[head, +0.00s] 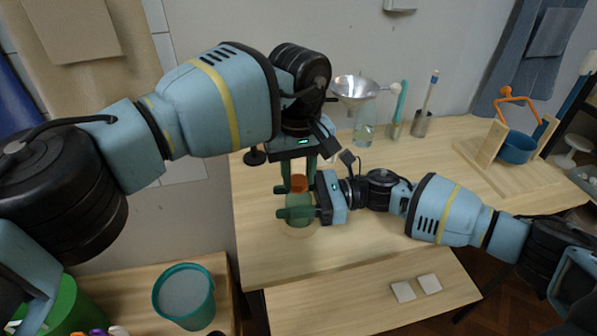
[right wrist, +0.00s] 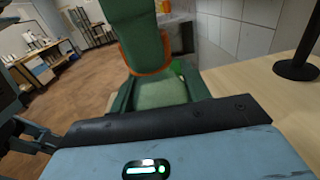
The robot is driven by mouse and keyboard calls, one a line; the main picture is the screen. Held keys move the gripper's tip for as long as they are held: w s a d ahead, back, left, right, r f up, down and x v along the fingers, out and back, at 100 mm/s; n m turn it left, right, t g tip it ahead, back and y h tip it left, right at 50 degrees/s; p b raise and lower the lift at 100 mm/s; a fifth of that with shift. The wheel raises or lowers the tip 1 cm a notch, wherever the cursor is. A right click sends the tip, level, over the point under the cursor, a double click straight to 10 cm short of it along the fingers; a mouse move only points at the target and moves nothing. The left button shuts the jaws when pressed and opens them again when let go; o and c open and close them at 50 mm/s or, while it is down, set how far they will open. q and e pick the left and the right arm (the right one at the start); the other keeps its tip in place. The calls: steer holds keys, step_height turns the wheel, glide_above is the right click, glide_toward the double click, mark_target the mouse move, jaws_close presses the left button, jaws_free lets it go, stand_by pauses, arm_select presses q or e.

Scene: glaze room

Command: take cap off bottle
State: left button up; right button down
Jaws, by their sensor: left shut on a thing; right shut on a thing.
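A pale green bottle (head: 303,201) stands upright near the table's left front part. Its orange cap (head: 298,183) is at the top; I cannot tell whether it is seated or loose. My left gripper (head: 298,187) points down from above, its green fingers shut on the cap's two sides. My right gripper (head: 303,213) comes in level from the right, shut around the bottle's body below the cap. The fingers hide much of both.
A metal funnel (head: 355,88) over a glass jar (head: 364,132), a brush in a cup and a steel cup (head: 420,123) stand at the back. A teal bucket (head: 184,296) is lower left.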

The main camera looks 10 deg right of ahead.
arm_select(q)
steer(key=n, duration=1.4)
steer(key=shift+n, duration=0.3)
steer(key=n, duration=1.2)
steer(key=shift+n, duration=0.3)
steer(key=n, duration=0.6)
steer(key=shift+r+n, duration=0.1)
steer(key=shift+n, duration=0.2)
steer(key=n, duration=0.4)
steer(key=shift+n, duration=0.4)
steer(key=n, duration=0.4)
steer(key=shift+n, duration=0.4)
steer(key=n, duration=0.5)
steer(key=shift+r, duration=0.2)
steer(key=shift+r, duration=0.85)
